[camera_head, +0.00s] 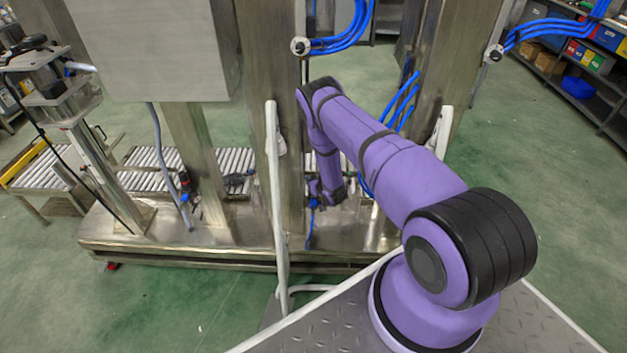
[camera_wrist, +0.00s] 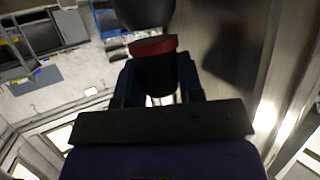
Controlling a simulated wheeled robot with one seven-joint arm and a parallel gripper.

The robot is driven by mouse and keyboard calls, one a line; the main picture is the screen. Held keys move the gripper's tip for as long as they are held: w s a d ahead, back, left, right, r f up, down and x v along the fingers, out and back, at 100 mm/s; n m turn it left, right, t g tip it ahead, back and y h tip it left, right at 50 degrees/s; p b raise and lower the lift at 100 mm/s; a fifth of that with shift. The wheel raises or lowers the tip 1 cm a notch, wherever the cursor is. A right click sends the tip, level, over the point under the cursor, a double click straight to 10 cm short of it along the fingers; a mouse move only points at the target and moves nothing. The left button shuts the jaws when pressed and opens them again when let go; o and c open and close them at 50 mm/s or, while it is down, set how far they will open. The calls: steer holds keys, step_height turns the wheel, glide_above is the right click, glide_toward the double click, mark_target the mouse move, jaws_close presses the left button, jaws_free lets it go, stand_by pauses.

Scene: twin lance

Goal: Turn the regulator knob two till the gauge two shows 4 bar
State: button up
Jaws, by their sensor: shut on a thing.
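My gripper (camera_wrist: 157,75) is shut on a dark knob with a red band (camera_wrist: 153,46), which sits between its two fingers in the wrist view. I cannot tell from a label whether this is regulator knob two. A dark round body (camera_wrist: 145,12) is just beyond the knob, cut off by the top edge; no gauge dial or reading is visible. In the head view my gripper (camera_head: 322,196) is low beside the middle steel column, small and dark, and the knob cannot be made out there.
Steel columns (camera_head: 272,120) rise from a metal base plate (camera_head: 215,240). Blue hoses (camera_head: 345,40) hang near the arm. A white upright bar (camera_head: 276,190) stands left of my gripper. A roller conveyor (camera_head: 150,160) is at the left. Green floor is open at the right.

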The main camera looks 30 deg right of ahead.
steer(key=shift+y, duration=0.3)
steer(key=n+y, duration=0.4)
steer(key=y, duration=0.1)
steer(key=shift+d+n+g, duration=0.1)
steer(key=shift+n+g, duration=0.3)
steer(key=shift+f+n+g+y, duration=0.1)
steer(key=shift+n+g+y, duration=1)
steer(key=shift+n+y, duration=0.7)
steer(key=o, duration=0.6)
steer(key=shift+o, duration=0.2)
steer(key=shift+s, duration=0.1)
steer(key=v, duration=1)
steer(key=shift+s+d, duration=0.15)
steer(key=shift+d, duration=0.15)
